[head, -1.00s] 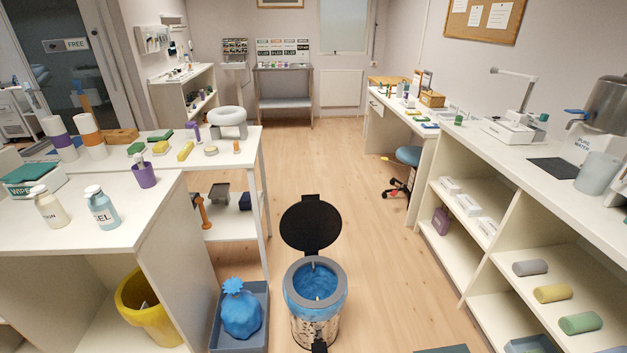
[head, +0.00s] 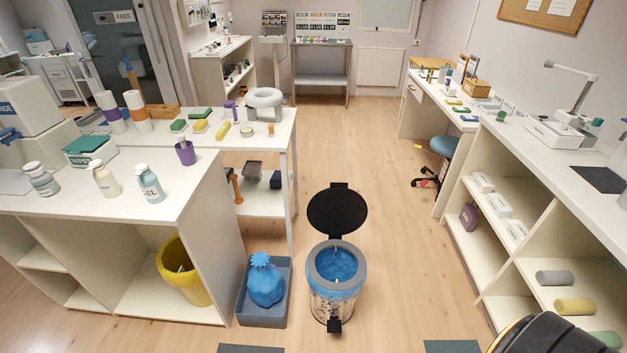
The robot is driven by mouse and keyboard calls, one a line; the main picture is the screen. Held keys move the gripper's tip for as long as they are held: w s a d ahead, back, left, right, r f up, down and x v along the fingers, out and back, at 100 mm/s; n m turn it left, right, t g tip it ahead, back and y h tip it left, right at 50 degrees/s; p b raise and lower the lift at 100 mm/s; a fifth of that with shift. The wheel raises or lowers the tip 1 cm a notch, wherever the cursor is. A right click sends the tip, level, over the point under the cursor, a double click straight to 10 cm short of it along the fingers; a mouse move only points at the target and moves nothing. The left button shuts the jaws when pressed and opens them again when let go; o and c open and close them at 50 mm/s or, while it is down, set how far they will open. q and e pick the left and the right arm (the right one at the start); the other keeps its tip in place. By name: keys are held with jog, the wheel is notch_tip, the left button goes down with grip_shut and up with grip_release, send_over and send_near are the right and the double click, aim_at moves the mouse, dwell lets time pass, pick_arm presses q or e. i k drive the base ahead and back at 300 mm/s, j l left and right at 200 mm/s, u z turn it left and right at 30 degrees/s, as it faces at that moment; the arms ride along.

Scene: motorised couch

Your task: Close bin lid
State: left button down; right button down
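The pedal bin (head: 334,299) stands on the wooden floor near the middle of the head view. It has a grey rim and a blue liner inside. Its round black lid (head: 337,211) is open, standing up at the back of the rim on its hinge. A black pedal (head: 334,325) shows at the bin's front base. A black rounded part of my own body shows at the bottom right edge. Neither gripper can be seen.
A grey tray (head: 262,318) holding a tied blue bag (head: 265,283) stands just left of the bin. A white counter (head: 180,200) with a yellow bucket (head: 180,272) on its lower shelf is further left. White shelving (head: 500,250) lines the right. Floor right of the bin is clear.

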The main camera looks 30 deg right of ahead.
aim_at(338, 210)
jog(key=l+u, duration=0.15)
jog(key=l, duration=0.4)
jog(key=l+u, duration=0.15)
jog(key=l, duration=0.4)
jog(key=k+l+u, duration=0.15)
jog(key=l, duration=0.4)
jog(key=l+u, duration=0.15)
jog(key=l, duration=0.4)
jog(key=k+l+u, duration=0.15)
jog(key=l, duration=0.4)
